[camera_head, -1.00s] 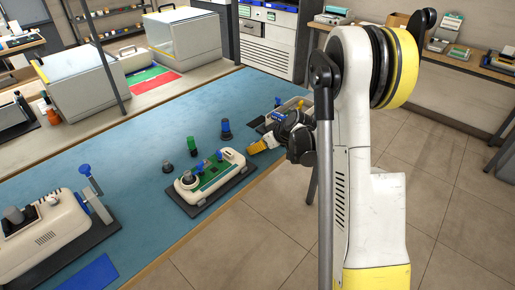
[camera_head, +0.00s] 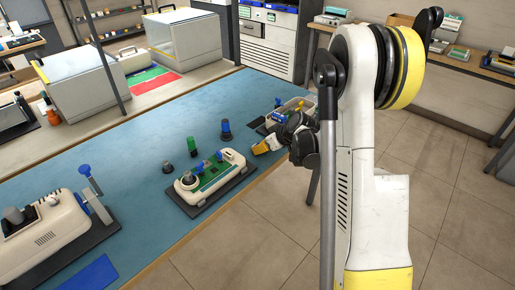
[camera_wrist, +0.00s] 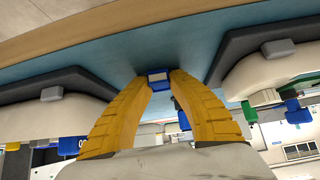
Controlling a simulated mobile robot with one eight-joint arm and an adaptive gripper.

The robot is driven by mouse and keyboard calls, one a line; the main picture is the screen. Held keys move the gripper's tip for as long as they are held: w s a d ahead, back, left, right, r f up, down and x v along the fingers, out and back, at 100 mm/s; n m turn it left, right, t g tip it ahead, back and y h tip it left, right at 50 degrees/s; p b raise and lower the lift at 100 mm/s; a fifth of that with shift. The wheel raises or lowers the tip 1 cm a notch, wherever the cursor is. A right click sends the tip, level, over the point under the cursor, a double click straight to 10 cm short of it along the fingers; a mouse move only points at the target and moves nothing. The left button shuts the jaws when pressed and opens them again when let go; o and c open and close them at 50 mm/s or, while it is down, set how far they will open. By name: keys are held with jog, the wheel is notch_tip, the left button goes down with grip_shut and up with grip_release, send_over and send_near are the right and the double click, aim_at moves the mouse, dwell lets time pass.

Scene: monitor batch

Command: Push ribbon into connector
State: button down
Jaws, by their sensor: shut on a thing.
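My gripper (camera_head: 264,146) hangs over the bench's near edge, between two bench units in the head view. In the wrist view its yellow fingers (camera_wrist: 160,90) are shut on a small blue piece with a pale face (camera_wrist: 159,78). I cannot tell whether this piece is the ribbon's end. A cream unit with a green board (camera_head: 207,180) and blue parts stands to the gripper's left, apart from it. This unit also shows at the right of the wrist view (camera_wrist: 262,72). No connector or ribbon can be made out for certain.
Another unit (camera_head: 285,108) with blue parts stands just behind my gripper, partly hidden by it. Green (camera_head: 191,145) and blue (camera_head: 226,131) upright parts stand behind the green-board unit. A large cream unit (camera_head: 55,235) is at left.

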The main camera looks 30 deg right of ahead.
aim_at(264, 154)
jog(key=shift+s+d, duration=0.3)
jog(key=shift+s, duration=0.65)
jog(key=shift+s+d, duration=0.3)
jog(key=shift+s, duration=0.65)
jog(key=shift+r, duration=0.1)
